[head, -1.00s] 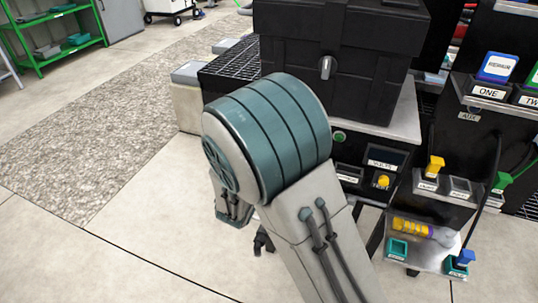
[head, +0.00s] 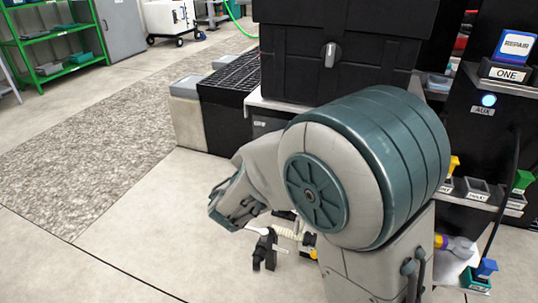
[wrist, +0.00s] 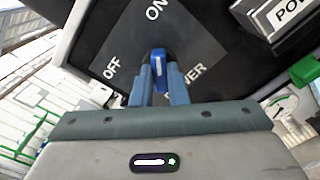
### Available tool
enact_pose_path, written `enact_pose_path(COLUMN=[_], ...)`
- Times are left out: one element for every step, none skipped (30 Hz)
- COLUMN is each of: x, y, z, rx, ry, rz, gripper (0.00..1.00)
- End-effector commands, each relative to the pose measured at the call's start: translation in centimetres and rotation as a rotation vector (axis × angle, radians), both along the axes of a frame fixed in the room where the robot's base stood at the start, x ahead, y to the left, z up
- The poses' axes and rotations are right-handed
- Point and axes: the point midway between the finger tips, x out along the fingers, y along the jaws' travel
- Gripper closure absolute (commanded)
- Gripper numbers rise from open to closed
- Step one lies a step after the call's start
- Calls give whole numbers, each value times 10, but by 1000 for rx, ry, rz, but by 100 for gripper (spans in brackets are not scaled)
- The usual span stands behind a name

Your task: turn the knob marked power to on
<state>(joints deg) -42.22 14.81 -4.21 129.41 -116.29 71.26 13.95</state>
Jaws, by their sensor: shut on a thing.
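In the wrist view the blue knob (wrist: 158,64) stands on a dark panel plate (wrist: 190,40). Its white line runs up the picture, with its upper end towards the ON label (wrist: 156,10). The OFF label (wrist: 111,67) is to its left. My gripper (wrist: 160,78) is shut on the knob, one grey-blue finger on each side. In the head view my arm covers the panel, and the knob cannot be seen.
A black fitting (head: 265,250) hangs below my arm's end.

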Motion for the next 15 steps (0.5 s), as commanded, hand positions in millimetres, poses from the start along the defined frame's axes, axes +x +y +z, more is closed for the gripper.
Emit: enact_pose_path(x=[0, -1, -1, -1, -1, -1, -1, -1, -1, -1, -1, -1, -1, -1, -1], y=[1, 1, 1, 1, 1, 1, 1, 1, 1, 1, 1, 1, 1, 1, 1], z=[-2, -2, -2, -1, -1, -1, -1, -1, -1, -1, -1, -1, -1, -1, -1], rx=[7, 9, 12, 14, 15, 16, 16, 16, 16, 16, 16, 16, 16, 16, 16], ry=[1, 0, -1, -2, -2, -2, -2, -2, -2, -2, -2, -2, -2, -2, -2], rz=[3, 3, 3, 3, 3, 4, 4, 4, 4, 4, 4, 4, 4, 4, 4], gripper=[100, 100, 100, 100, 100, 100, 100, 100, 100, 100, 100, 100, 100, 100, 84])
